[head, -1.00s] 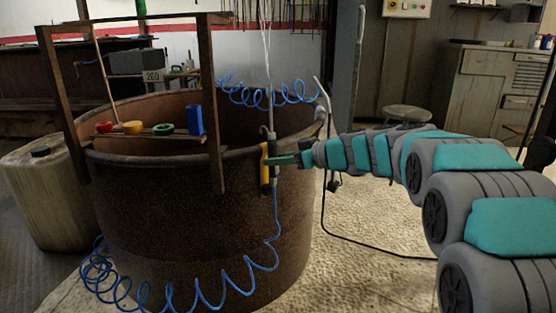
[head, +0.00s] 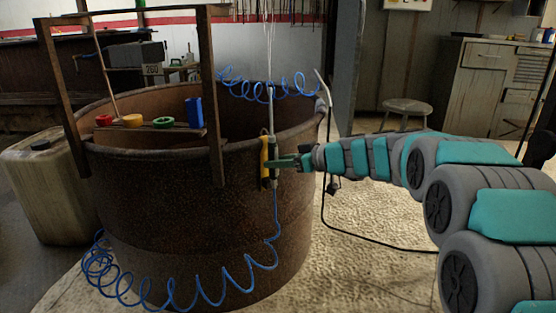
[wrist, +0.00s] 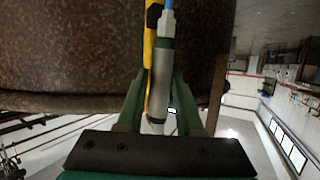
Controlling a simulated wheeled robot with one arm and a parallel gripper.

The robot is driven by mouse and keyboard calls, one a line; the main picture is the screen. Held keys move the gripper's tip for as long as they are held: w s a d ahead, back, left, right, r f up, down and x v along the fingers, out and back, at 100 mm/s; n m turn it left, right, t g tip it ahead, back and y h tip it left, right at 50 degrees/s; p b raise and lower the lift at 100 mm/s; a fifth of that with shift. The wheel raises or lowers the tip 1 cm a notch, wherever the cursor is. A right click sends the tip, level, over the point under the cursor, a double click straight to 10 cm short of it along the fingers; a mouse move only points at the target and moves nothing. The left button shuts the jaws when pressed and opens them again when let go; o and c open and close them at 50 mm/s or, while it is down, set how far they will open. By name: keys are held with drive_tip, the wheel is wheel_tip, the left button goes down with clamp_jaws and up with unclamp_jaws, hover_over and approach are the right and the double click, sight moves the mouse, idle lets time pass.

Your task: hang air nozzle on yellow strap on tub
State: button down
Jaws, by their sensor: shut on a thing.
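The rusty tub (head: 180,220) stands upright at centre left in the head view. A yellow strap (head: 264,156) hangs down its outer right wall and also shows in the wrist view (wrist: 150,45). My gripper (head: 275,163) is shut on the air nozzle (wrist: 161,75), a grey cylinder with a blue hose fitting. The nozzle is right beside the strap, its thin wand (head: 271,105) upright and rising above the rim. In the wrist view the strap runs along the nozzle's left side, partly between my fingers (wrist: 158,95). Whether the nozzle bears on the strap cannot be told.
A coiled blue hose (head: 225,290) hangs from the nozzle before the tub. A wooden frame (head: 215,110) with a shelf of coloured items (head: 150,133) spans the rim. A black cable (head: 370,238) lies at right, a jug (head: 40,200) at left, a stool (head: 403,108) behind.

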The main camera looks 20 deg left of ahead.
drive_tip(key=shift+f, duration=0.1)
idle(0.3)
drive_tip(key=shift+f, duration=0.4)
drive_tip(key=shift+f, duration=0.15)
drive_tip(key=shift+c, duration=2.4)
unclamp_jaws()
